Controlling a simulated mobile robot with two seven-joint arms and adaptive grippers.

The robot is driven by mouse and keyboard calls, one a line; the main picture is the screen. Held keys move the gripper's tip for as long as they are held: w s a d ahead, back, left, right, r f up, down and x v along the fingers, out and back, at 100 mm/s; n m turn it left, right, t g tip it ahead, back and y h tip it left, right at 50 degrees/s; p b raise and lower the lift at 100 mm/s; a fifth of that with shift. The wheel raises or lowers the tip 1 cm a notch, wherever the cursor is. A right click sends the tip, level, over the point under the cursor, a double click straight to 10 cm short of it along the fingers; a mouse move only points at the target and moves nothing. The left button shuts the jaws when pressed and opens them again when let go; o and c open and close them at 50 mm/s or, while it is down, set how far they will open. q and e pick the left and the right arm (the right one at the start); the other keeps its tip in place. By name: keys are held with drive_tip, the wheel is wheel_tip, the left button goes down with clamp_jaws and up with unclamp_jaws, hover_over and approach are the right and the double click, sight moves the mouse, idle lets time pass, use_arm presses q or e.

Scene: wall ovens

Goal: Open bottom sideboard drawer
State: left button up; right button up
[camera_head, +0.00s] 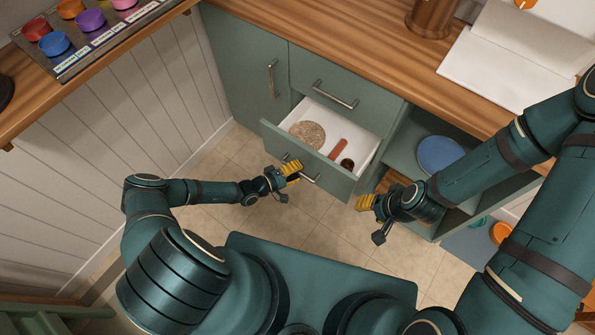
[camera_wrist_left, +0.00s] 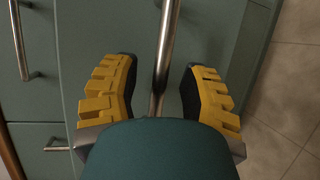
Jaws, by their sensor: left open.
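The open sideboard drawer (camera_head: 370,125) is pulled out below a shut upper drawer (camera_head: 330,80). Its green front has a metal bar handle (camera_head: 311,178). Inside lie a round speckled disc (camera_head: 307,135), a reddish-brown stick-like piece (camera_head: 338,148) and a small dark round item (camera_head: 347,163). My left gripper (camera_head: 291,170) is at the front by the handle. In the left wrist view its open yellow fingers (camera_wrist_left: 161,95) stand on either side of a metal bar (camera_wrist_left: 166,50), with gaps on both sides. My right gripper (camera_head: 367,203) is right of the drawer, its finger opening unclear.
A green cupboard door (camera_head: 240,65) is left of the drawers. Open shelves with a blue plate (camera_head: 440,155) are to the right. The wooden counter (camera_head: 390,65) runs above. Tiled floor (camera_head: 225,215) is clear in front. An orange round item (camera_head: 500,232) is at lower right.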

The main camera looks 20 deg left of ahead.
use_arm(q)
drive_tip(key=shift+w+d, duration=0.1)
drive_tip(key=shift+w, duration=0.05)
clamp_jaws()
drive_tip(key=s, duration=0.1)
drive_tip(key=s+a+p, duration=0.1)
drive_tip(key=s, duration=0.1)
drive_tip(key=s+p, duration=0.1)
drive_tip(key=shift+s+a, duration=0.25)
drive_tip(key=shift+a, duration=0.05)
unclamp_jaws()
